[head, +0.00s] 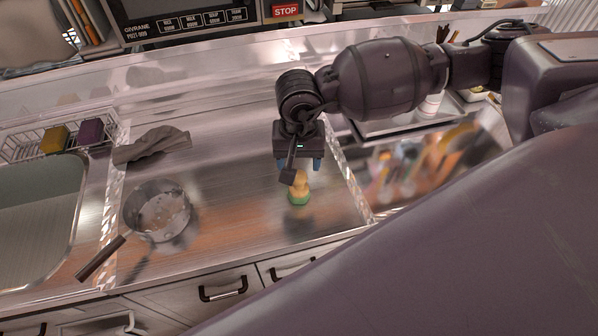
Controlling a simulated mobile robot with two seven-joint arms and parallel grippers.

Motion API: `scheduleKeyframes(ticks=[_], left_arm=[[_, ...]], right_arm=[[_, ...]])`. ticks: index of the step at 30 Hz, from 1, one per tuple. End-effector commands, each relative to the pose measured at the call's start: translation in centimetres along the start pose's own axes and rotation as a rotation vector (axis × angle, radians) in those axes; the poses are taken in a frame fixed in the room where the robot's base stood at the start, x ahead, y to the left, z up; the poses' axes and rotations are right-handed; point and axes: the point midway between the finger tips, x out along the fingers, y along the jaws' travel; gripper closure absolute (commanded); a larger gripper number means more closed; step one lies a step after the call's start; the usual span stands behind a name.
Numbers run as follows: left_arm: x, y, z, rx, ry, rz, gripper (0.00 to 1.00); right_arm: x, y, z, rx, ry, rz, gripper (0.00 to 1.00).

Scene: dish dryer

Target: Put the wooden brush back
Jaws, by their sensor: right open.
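A small brush with a tan, wood-coloured top and a green lower part (299,192) stands on the steel counter, right of the middle. I take it to be the wooden brush. My right gripper (298,164) points down over it, open, with its blue fingertips apart at either side of the brush's top end. A dark part of the gripper hides some of that top. I cannot tell whether the fingers touch it. My left gripper is not in view.
A metal saucepan (157,212) with its handle toward the front stands left. Behind it lie a grey cloth (152,145) and a wire rack (18,150) with a yellow sponge (54,139) and a purple one (91,132). A sink (38,235) is far left. Counter between pan and brush is clear.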

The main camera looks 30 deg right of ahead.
Motion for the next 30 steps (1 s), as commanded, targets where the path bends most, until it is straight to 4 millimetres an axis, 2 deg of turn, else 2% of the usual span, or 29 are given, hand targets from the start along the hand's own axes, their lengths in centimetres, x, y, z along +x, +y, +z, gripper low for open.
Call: scheduleKeyframes(ticks=[3,10,30], left_arm=[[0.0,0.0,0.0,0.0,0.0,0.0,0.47],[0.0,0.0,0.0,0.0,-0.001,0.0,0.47],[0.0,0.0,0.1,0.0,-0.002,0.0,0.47]], right_arm=[[-2.1,0.0,0.0,0.0,0.002,-0.001,0.37],[-4.4,0.0,0.0,0.0,0.001,0.0,0.37],[-4.8,0.0,0.0,0.001,-0.001,0.001,0.37]])
